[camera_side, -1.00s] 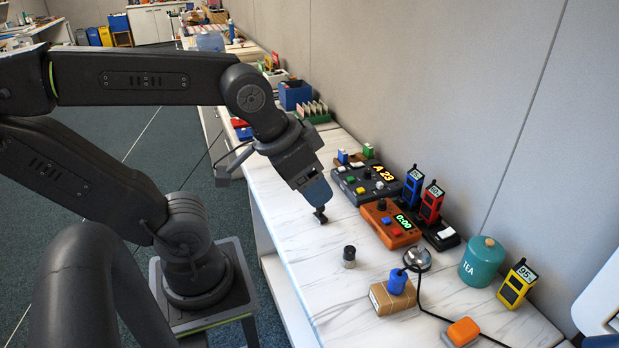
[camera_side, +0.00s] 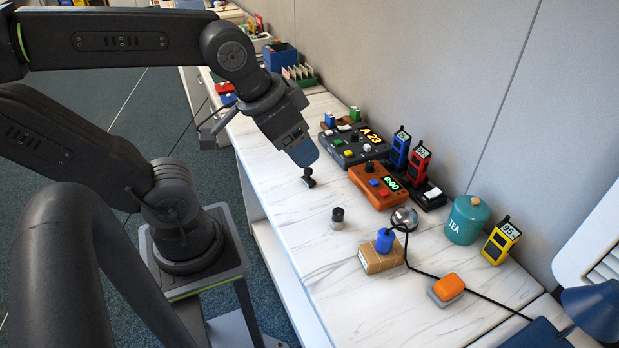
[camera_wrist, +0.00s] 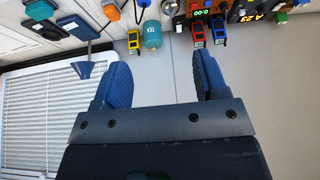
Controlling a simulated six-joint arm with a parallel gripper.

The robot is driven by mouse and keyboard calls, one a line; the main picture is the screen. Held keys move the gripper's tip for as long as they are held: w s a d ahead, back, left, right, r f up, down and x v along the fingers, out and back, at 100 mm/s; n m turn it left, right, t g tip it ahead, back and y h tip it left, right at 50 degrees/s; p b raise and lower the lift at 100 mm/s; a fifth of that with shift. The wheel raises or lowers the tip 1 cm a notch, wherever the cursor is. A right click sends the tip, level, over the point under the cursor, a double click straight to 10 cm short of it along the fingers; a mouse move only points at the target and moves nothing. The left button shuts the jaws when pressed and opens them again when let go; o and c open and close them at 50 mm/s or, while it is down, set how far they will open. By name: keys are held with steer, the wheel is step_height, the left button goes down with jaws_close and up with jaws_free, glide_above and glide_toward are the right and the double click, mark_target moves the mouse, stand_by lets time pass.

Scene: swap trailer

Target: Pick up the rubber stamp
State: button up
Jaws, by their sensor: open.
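A small dark piece with a round knob and a block-like base (camera_side: 309,181), which looks like the rubber stamp, is on the white marbled table. The stamp is not seen in that view.
A black-capped grey cylinder (camera_side: 337,218) stands in front of the stamp. An orange timer box (camera_side: 378,186) and a dark button panel (camera_side: 352,146) sit to the right. A cardboard box (camera_side: 381,259) carries a blue cylinder. A black cable crosses the table.

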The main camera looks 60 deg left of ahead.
steer(key=shift+c, duration=0.8)
steer(key=m+g, duration=0.6)
steer(key=m, duration=1)
glide_above(308, 177)
step_height(308, 177, down, 20)
step_height(308, 177, down, 8)
steer(key=shift+w+a+r, duration=0.1)
steer(key=shift+r, duration=0.05)
steer(key=shift+w+a+f, duration=0.1)
steer(key=shift+a+f, duration=0.05)
steer(key=shift+f, duration=2.85)
